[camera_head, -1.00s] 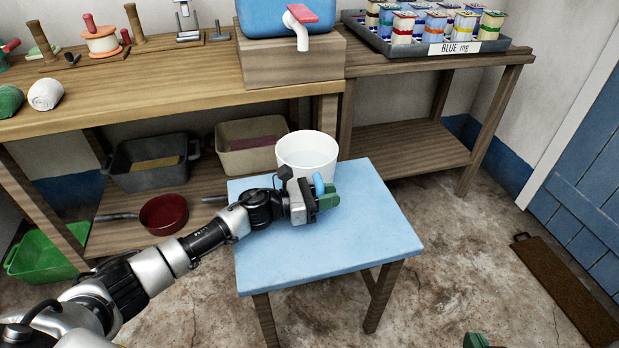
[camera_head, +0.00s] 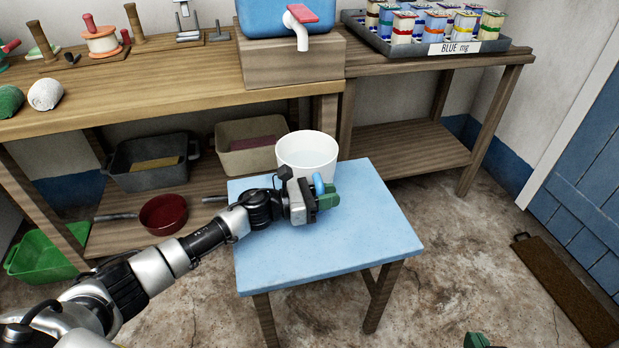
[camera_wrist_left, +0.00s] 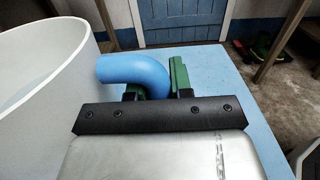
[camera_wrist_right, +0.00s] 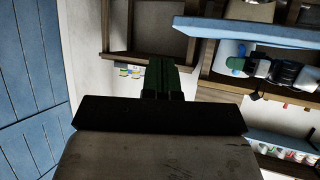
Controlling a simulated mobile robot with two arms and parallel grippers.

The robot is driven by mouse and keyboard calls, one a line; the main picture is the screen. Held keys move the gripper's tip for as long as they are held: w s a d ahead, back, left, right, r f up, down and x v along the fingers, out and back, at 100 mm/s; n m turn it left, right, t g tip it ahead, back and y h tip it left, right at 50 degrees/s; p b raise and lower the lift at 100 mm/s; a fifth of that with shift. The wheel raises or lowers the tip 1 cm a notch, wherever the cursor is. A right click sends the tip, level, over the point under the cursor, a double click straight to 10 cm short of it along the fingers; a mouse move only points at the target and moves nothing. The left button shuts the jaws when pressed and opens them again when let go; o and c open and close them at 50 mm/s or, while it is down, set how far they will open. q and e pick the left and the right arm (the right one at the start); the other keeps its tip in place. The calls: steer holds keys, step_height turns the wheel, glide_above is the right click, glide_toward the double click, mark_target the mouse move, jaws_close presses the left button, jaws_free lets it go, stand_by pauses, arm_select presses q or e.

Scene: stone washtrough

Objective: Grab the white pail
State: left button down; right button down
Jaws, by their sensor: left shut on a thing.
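The white pail (camera_head: 307,150) stands upright on the blue-topped small table (camera_head: 330,235), near its back edge. A blue handle (camera_wrist_left: 137,72) curves out from its side. My left gripper (camera_head: 325,198) is in front of the pail and shut on this handle. In the left wrist view its green fingers (camera_wrist_left: 160,82) lie on either side of the handle, and the pail wall (camera_wrist_left: 45,85) fills the left. My right gripper (camera_wrist_right: 162,76) has its green fingers together, with nothing seen between them. Only its tip (camera_head: 477,341) shows at the bottom of the head view.
A wooden bench (camera_head: 180,83) stands behind, with a blue tank and red-handled tap (camera_head: 298,22) above the pail. A tray of tins (camera_head: 455,47) is at the back right. The table's front is clear.

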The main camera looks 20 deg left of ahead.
arm_select(q)
steer(key=shift+w+r, duration=0.1)
steer(key=shift+r, duration=0.05)
steer(key=shift+r, duration=0.1)
